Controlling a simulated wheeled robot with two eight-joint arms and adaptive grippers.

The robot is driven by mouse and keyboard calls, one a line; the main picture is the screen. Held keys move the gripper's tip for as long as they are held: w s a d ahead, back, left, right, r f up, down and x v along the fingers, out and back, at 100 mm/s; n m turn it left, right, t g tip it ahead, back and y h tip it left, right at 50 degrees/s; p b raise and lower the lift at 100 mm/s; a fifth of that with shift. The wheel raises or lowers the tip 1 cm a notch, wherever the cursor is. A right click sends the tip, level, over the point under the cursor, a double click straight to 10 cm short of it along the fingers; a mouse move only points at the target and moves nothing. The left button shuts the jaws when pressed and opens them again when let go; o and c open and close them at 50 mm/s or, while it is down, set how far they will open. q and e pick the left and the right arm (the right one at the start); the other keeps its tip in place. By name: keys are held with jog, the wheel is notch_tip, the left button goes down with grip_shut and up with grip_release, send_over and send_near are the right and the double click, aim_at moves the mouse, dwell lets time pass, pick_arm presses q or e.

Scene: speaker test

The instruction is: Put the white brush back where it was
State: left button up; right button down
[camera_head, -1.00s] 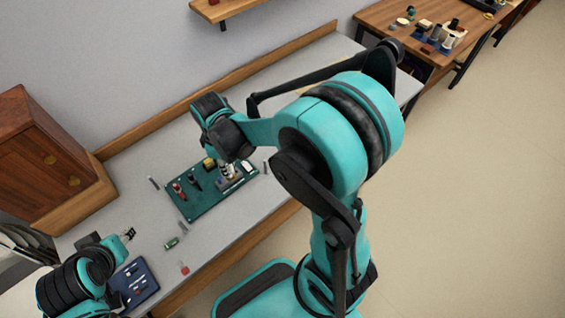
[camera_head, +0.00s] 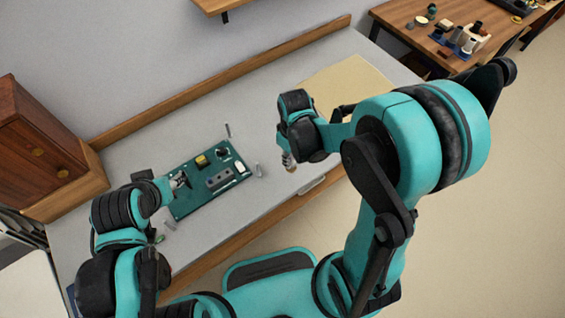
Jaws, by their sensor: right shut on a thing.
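My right gripper (camera_head: 289,161) is over the grey table, to the right of the green board. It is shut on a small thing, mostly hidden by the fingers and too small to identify. My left gripper (camera_head: 180,182) is at the left end of the green board (camera_head: 206,203); its fingers are too small to tell open or shut. A small white piece (camera_head: 240,168) lies at the board's right end. I cannot tell whether it or the held thing is the white brush. A yellow block (camera_head: 201,160) and a grey block with dark holes (camera_head: 220,180) are on the board.
Small grey pieces stand beside the board, one at its right (camera_head: 258,170) and one behind (camera_head: 228,130). A wooden cabinet (camera_head: 35,140) is at left. A tan sheet (camera_head: 345,85) covers the table's back right.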

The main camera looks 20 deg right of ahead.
jog(key=shift+w+a+f+b, duration=0.5)
jog(key=shift+w+f, duration=0.15)
jog(key=shift+f, duration=0.5)
jog(key=shift+w+a+f+b, duration=0.35)
jog(key=shift+w+f+b, duration=0.25)
jog(key=shift+f, duration=0.5)
jog(key=shift+w+a+f+b, duration=0.45)
jog(key=shift+w+f, duration=0.3)
jog(key=shift+f, duration=0.4)
jog(key=shift+f, duration=0.15)
jog(key=c, duration=1.3)
grip_release()
